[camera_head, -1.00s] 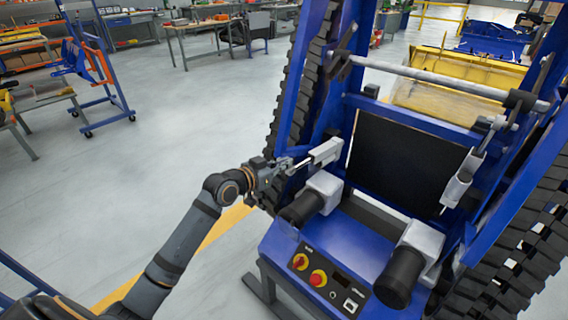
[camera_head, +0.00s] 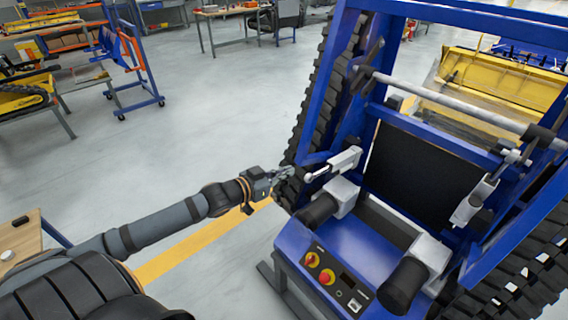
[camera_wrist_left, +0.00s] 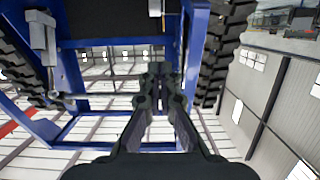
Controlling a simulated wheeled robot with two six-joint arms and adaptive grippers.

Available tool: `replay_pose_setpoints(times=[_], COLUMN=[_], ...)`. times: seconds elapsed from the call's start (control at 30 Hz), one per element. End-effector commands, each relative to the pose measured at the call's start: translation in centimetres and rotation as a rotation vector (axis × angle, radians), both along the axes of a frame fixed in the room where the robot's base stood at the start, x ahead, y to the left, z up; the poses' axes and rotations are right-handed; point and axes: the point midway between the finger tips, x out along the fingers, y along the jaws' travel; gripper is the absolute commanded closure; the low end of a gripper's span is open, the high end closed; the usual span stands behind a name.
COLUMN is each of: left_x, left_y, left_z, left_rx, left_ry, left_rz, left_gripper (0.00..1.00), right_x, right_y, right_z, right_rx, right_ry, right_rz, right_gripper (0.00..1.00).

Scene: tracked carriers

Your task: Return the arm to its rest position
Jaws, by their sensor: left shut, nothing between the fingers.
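My left arm reaches in from the lower left in the head view. Its gripper (camera_head: 284,174) is at the left side of the blue tracked machine (camera_head: 345,80), close to the black rubber track (camera_head: 318,110) and the white cylinder (camera_head: 345,160). I cannot tell whether it touches either. In the left wrist view the gripper (camera_wrist_left: 160,72) points up between the blue frame posts, its fingers together with nothing between them. My right gripper is not in view.
The control box with red and yellow buttons (camera_head: 327,276) sits low on the machine. Two black motors (camera_head: 403,285) and (camera_head: 317,210) stick out near it. A wooden table (camera_head: 20,240) is at the lower left. Open grey floor lies left of the machine.

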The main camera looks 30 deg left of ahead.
Motion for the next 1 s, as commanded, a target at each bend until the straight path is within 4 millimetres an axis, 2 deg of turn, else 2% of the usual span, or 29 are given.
replay_pose_setpoints(times=[0.07, 0.47, 0.57, 0.67, 0.7, 0.77, 0.8, 0.87, 0.9, 0.97, 1.0], left_x=[-0.4, -0.5, -0.1, 0.3, 0.0, -0.9, -1.8, -3.7, -5.3, -8.0, -10.0], left_y=[0.1, 0.3, 2.1, 6.5, 8.7, 11.7, 13.3, 15.3, 16.3, 17.2, 17.5], left_z=[0.3, -0.2, -2.0, -6.7, -9.4, -13.9, -17.0, -21.7, -24.8, -29.4, -32.3], left_rx=[0.000, 0.000, 0.012, 0.045, 0.063, 0.090, 0.109, 0.136, 0.152, 0.176, 0.189], left_ry=[0.002, 0.003, 0.021, 0.072, 0.105, 0.164, 0.208, 0.281, 0.333, 0.414, 0.469], left_rz=[-0.003, 0.000, 0.044, 0.149, 0.200, 0.272, 0.316, 0.371, 0.402, 0.440, 0.459], left_gripper=[1.00, 1.00, 1.00, 1.00, 1.00, 1.00, 1.00, 1.00, 1.00, 1.00, 1.00], right_x=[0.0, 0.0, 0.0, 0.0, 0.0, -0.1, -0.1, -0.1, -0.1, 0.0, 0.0], right_y=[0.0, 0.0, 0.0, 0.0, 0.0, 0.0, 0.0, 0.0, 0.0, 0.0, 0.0], right_z=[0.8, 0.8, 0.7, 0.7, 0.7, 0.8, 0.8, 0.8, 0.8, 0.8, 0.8], right_rx=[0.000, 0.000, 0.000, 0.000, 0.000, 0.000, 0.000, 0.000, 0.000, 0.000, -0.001], right_ry=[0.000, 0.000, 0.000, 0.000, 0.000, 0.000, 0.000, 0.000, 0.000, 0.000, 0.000], right_rz=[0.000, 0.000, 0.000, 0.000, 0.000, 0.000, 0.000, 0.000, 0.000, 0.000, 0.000], right_gripper=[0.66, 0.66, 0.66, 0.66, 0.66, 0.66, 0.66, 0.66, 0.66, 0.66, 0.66])
